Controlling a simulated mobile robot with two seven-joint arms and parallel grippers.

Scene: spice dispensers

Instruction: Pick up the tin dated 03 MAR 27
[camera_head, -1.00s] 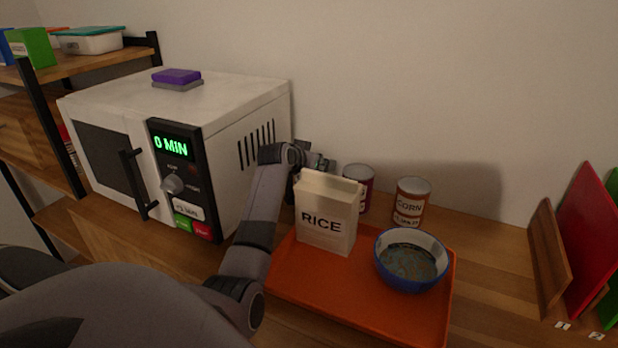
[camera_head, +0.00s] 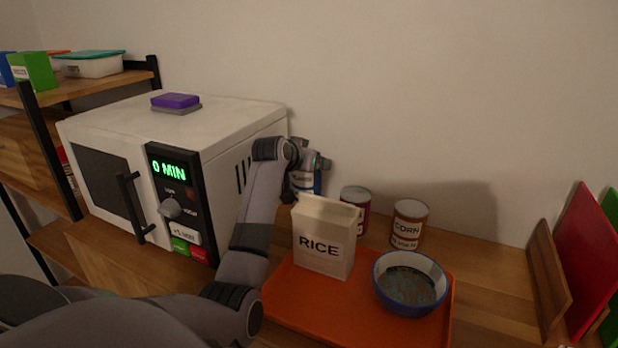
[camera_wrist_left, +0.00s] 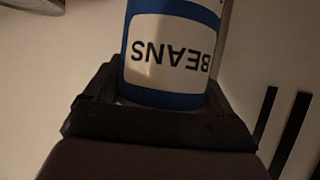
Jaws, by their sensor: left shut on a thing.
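A blue tin (camera_head: 317,183) with a white label is in my left gripper (camera_head: 306,172), behind the rice box and beside the microwave. In the left wrist view the tin (camera_wrist_left: 170,50) reads BEANS, upside down in the picture, with my left gripper (camera_wrist_left: 160,118) shut around it. No date shows on its visible side. A tin marked CORN (camera_head: 408,224) stands behind the tray; its small lower print is too blurred to read. A dark red tin (camera_head: 355,205) stands left of it, partly hidden by the rice box. My right gripper is out of view.
A rice box (camera_head: 324,238) and a blue-rimmed bowl (camera_head: 410,284) stand on an orange tray (camera_head: 330,304). A white microwave (camera_head: 225,135) stands to the left, close to my left arm. Cutting boards (camera_head: 585,255) lean at the right. The wall is close behind.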

